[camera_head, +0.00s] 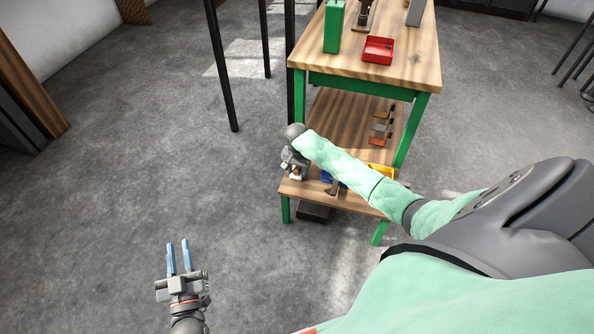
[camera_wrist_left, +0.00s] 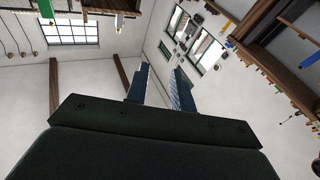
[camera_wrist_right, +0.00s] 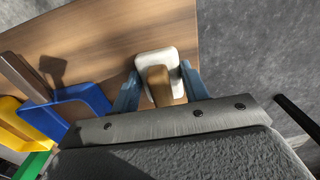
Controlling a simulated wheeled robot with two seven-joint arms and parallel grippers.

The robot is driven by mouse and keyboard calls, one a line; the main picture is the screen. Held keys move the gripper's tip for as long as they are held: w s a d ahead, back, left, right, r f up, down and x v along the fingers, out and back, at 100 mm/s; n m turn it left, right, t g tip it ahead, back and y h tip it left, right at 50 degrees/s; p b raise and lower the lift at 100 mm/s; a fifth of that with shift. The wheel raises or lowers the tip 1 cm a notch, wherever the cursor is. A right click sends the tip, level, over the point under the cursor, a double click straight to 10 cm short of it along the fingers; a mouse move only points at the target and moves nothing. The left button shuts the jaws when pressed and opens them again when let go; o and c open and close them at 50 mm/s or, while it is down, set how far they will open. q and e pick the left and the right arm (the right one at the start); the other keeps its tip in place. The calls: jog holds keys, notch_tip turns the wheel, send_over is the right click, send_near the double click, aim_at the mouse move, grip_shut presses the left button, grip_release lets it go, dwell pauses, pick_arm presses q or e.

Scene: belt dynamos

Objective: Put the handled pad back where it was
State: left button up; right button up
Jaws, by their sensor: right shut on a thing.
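The handled pad (camera_wrist_right: 148,62), a pale block with a wooden handle, shows in the right wrist view over the left end of the lower wooden shelf. My right gripper (camera_wrist_right: 157,88) is shut on its handle, with a blue finger on each side. In the head view my right gripper (camera_head: 293,168) reaches the lower shelf (camera_head: 318,187) near its front left corner, and the arm partly hides it. I cannot tell whether the pad touches the shelf. My left gripper (camera_head: 179,257) is open and empty above the bare floor, away from the bench.
Blue (camera_wrist_right: 85,100) and yellow (camera_wrist_right: 14,122) bins stand on the lower shelf beside the pad, with a brown wooden bar between them. The bench top (camera_head: 405,62) holds a red tray (camera_head: 378,50) and a green box (camera_head: 334,27). Green legs frame the shelf.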

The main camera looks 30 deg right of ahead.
pick_arm(q)
jog(key=shift+f, duration=0.35)
pick_arm(e)
jog(key=shift+f, duration=0.1)
jog(key=o, duration=1)
jog(key=shift+c, duration=0.2)
pick_arm(q)
jog(key=shift+s+f+g, duration=0.25)
jog(key=shift+f+g, duration=0.15)
jog(key=shift+f, duration=0.45)
jog(key=shift+r, duration=0.15)
